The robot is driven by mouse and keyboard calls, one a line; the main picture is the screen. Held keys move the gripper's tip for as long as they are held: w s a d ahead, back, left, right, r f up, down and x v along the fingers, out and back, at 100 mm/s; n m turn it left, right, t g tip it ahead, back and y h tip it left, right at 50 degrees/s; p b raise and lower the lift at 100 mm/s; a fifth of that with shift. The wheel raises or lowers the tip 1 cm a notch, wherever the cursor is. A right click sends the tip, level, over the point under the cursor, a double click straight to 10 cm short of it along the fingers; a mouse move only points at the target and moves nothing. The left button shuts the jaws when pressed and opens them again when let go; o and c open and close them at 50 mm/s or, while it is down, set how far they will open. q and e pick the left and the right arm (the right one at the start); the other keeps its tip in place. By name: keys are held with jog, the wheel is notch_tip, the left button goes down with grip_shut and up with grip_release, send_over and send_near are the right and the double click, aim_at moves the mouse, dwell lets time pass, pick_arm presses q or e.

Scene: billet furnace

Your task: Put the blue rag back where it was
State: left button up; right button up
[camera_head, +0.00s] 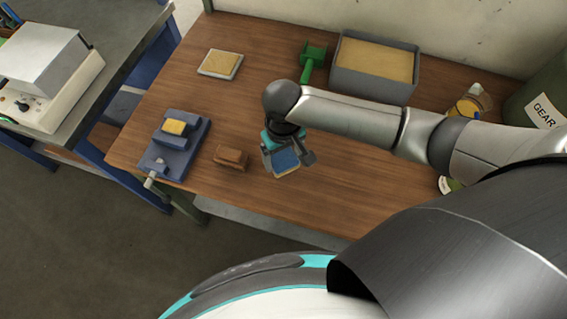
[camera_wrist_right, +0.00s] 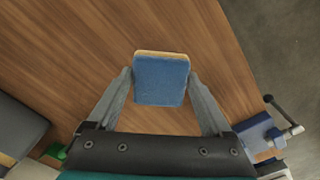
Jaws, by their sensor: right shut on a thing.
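The blue rag (camera_head: 286,162) is a flat, squarish blue pad with a tan edge. My right gripper (camera_head: 288,168) is shut on it, with a finger at each side, over the front middle of the wooden table. In the right wrist view the rag (camera_wrist_right: 160,82) sits between the two fingertips, its blue face towards the camera. I cannot tell whether it touches the table. My left gripper is not in view.
The wooden table (camera_head: 340,200) holds a brown block (camera_head: 231,157), a blue vise (camera_head: 184,150) with a yellow block, a pale tray (camera_head: 220,64), a green tool (camera_head: 312,60) and a grey bin (camera_head: 375,92). Bottles stand at the right. Bare wood surrounds the gripper.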

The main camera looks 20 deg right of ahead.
aim_at(283, 165)
jog(key=shift+f+b, duration=0.35)
jog(key=shift+f, duration=1.75)
jog(key=shift+f, duration=0.1)
jog(key=o, duration=1)
notch_tip(283, 165, up, 12)
jog(key=shift+r+p, duration=0.15)
jog(key=shift+p, duration=0.9)
